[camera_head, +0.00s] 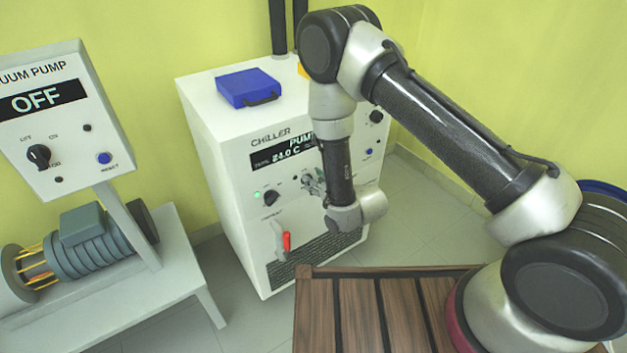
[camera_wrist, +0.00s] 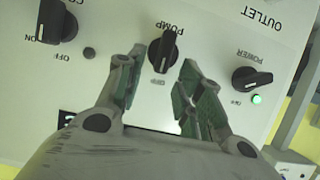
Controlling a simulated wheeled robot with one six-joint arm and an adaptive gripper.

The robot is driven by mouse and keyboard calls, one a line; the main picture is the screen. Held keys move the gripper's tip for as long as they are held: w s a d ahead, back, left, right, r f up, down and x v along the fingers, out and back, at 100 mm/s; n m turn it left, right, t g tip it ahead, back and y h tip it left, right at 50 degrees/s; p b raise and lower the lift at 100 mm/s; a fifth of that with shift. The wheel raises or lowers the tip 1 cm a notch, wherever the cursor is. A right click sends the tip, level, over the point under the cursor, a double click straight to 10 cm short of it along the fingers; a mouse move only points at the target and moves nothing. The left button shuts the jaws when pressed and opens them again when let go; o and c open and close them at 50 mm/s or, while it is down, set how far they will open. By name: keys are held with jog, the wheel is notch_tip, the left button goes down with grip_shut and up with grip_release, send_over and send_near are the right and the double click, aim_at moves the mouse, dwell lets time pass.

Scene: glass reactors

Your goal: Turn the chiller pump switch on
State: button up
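The white chiller (camera_head: 222,140) stands in the middle of the head view, with its display (camera_head: 283,155) partly hidden by my arm. In the wrist view, which shows the panel upside down, the black pump switch (camera_wrist: 163,52) sits under the label PUMP, with an OFF mark near its end. My gripper (camera_wrist: 157,75) is open and empty, its two green-padded fingers spread to either side of the pump switch. I cannot tell whether they touch it. In the head view my gripper (camera_head: 314,184) is small and close to the panel.
The power knob (camera_wrist: 252,80) with a lit green lamp (camera_wrist: 257,99) and another black knob (camera_wrist: 57,22) flank the pump switch. A red-handled valve (camera_head: 287,241) sits lower on the chiller. A blue case (camera_head: 247,87) lies on top. A vacuum pump panel (camera_head: 60,125) reads OFF.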

jog(key=shift+x, duration=0.85)
grip_shut()
